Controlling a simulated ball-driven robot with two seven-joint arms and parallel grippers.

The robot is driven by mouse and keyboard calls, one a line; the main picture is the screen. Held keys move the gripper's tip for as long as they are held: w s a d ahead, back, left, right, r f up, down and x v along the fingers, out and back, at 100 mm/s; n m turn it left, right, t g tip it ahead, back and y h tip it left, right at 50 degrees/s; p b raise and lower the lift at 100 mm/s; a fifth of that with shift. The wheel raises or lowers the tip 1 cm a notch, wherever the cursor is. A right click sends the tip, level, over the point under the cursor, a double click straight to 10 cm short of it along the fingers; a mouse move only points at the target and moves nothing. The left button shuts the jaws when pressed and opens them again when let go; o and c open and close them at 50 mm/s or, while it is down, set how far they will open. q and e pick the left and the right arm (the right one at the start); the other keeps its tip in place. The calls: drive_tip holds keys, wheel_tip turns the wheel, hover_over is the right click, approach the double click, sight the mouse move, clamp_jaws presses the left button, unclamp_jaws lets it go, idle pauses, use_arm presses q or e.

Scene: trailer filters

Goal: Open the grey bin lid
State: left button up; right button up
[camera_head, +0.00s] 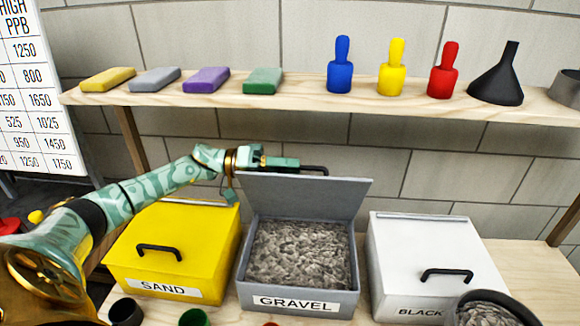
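The grey bin (243,277) labelled GRAVEL stands in the middle of the lower bench, with grey gravel inside. Its lid (300,195) is raised, standing nearly upright at the back of the bin. The lid's black handle (318,169) shows just above the lid's top edge. My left arm reaches in from the left over the yellow bin. My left gripper (290,164) is at the handle, at the lid's upper edge. Its fingers overlap the handle in the picture, so I cannot tell whether they are closed on it. My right gripper is not in view.
A closed yellow SAND bin (190,225) stands left, a closed white bin (425,240) right. A dark round container (520,308) with gravel is at the lower right. Small cups (126,312) sit in front. The shelf (300,103) above holds coloured blocks, bottles and a black funnel (500,80).

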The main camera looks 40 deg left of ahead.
use_arm(q)
drive_tip(key=shift+w+d, duration=0.15)
drive_tip(key=shift+d, duration=0.15)
clamp_jaws()
drive_tip(key=shift+r, duration=0.1)
